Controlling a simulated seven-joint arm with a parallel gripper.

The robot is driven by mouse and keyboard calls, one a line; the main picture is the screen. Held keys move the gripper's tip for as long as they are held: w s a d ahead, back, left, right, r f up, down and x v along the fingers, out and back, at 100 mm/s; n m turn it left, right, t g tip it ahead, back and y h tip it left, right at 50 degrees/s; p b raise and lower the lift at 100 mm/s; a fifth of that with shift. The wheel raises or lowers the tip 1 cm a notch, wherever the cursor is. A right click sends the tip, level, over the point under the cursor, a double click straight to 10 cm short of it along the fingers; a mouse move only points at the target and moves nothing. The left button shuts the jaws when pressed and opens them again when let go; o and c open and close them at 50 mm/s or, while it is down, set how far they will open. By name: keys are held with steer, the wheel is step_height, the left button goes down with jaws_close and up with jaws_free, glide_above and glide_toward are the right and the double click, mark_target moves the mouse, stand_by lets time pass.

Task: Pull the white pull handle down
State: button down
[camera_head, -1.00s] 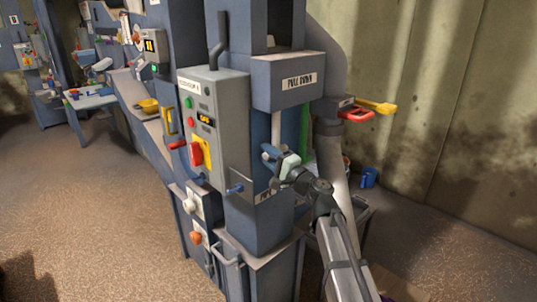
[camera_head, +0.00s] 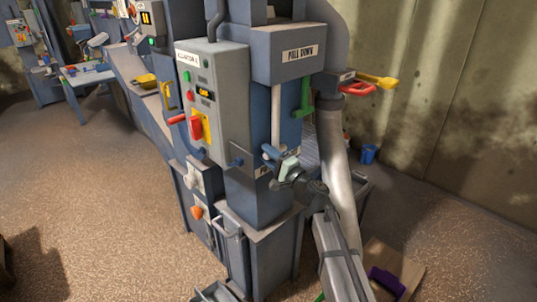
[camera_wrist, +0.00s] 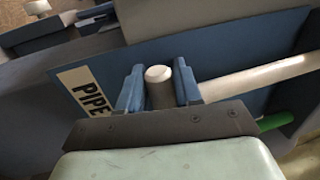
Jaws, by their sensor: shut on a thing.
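The white pull handle shows in the head view as a vertical white rod (camera_head: 276,115) below the PULL DOWN sign (camera_head: 301,53) on the grey machine. My gripper (camera_head: 273,157) is at the rod's lower end. In the wrist view, the handle's rounded white end (camera_wrist: 158,74) stands between the two blue fingers of my gripper (camera_wrist: 159,90), which are shut on it. The white rod also shows in the wrist view (camera_wrist: 255,79), running off to the right. My gripper partly hides the handle's lower end in the head view.
A control box (camera_head: 212,95) with buttons and a red switch is left of the handle. A green handle (camera_head: 305,98) hangs close on the right. Red and yellow handles (camera_head: 365,85) stick out farther right, above a grey pipe (camera_head: 334,165). A PIPE label (camera_wrist: 85,92) is beside my fingers.

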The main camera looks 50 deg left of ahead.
steer(key=c, duration=0.9)
jaws_free()
steer(key=shift+f, duration=0.3)
steer(key=shift+d, duration=0.1)
steer(key=shift+v, duration=6.8)
steer(key=shift+d, duration=0.1)
